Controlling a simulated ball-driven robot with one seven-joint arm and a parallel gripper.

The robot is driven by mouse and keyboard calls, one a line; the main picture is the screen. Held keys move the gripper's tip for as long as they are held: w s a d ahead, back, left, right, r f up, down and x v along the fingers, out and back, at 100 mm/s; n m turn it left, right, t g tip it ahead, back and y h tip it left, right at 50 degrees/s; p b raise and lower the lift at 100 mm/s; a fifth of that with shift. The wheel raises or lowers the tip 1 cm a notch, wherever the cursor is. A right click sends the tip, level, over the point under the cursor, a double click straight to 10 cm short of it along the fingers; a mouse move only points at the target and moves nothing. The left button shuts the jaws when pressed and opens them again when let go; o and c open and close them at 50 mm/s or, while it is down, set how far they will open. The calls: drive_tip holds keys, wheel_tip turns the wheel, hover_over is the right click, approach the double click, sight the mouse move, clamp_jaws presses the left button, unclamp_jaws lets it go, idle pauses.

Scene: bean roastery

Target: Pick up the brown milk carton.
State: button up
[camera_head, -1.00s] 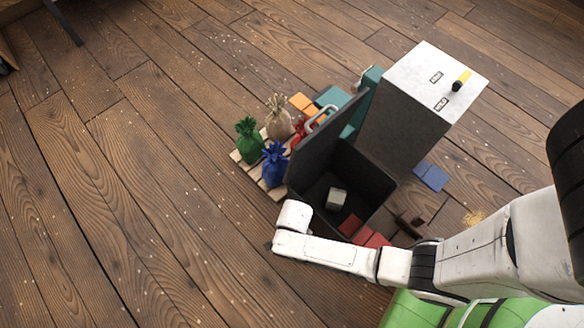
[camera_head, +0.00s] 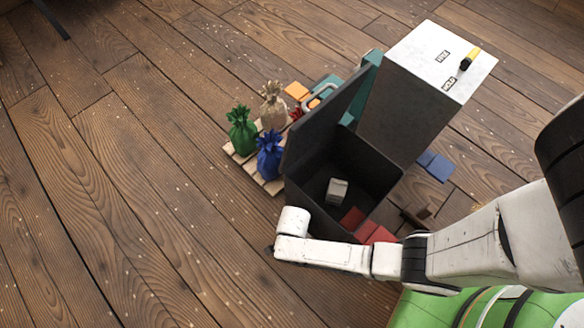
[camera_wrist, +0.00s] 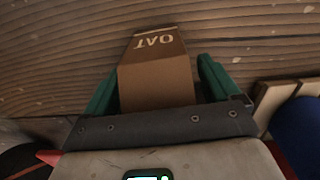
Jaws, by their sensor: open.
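The brown milk carton (camera_wrist: 155,85), marked "OAT" on its sloped top, is in the middle of the wrist view. My gripper (camera_wrist: 158,68) is open, with one green finger on each side of the carton. The right finger has a narrow gap to the carton, and the left finger is very close to it. I cannot tell whether the left one touches. The carton's lower part is hidden behind the gripper's body. In the head view I cannot make out the carton or the fingers; my arm covers that area.
A dark open bin (camera_head: 378,180) holds a small pale box (camera_head: 337,191). Red blocks (camera_head: 376,233) lie by it. Green (camera_head: 241,135), blue (camera_head: 269,160) and beige (camera_head: 272,110) sacks stand on a wooden pallet (camera_head: 236,155). Floor at left is clear.

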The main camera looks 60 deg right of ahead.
drive_tip(key=shift+c, duration=0.3)
drive_tip(key=c, duration=1)
drive_tip(key=shift+r, duration=0.1)
